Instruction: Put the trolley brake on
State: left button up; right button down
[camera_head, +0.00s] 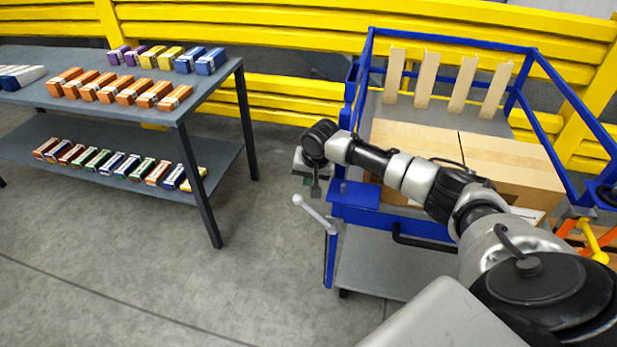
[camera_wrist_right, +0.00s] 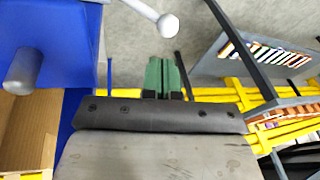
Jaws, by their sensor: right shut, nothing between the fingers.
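The trolley (camera_head: 355,216) has a blue frame and stands on the right. Its brake lever (camera_head: 314,212) is a pale grey rod with a ball knob, tilted up to the left from a blue post at the trolley's near left corner. The lever's knob end also shows at the top of the right wrist view (camera_wrist_right: 165,22). My right gripper (camera_head: 315,190) is shut and empty, just above the lever and apart from it. Its green fingers (camera_wrist_right: 163,76) lie together in the right wrist view. My left gripper is out of view.
A blue plate with a short peg (camera_head: 358,194) sits beside the lever. Cardboard boxes (camera_head: 510,160) and upright card pieces stand on the trolley. A grey two-level table (camera_head: 215,85) with small coloured boxes is at left. The floor between is clear.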

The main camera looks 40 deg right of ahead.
jog(key=x, duration=0.7)
jog(key=shift+b, duration=0.4)
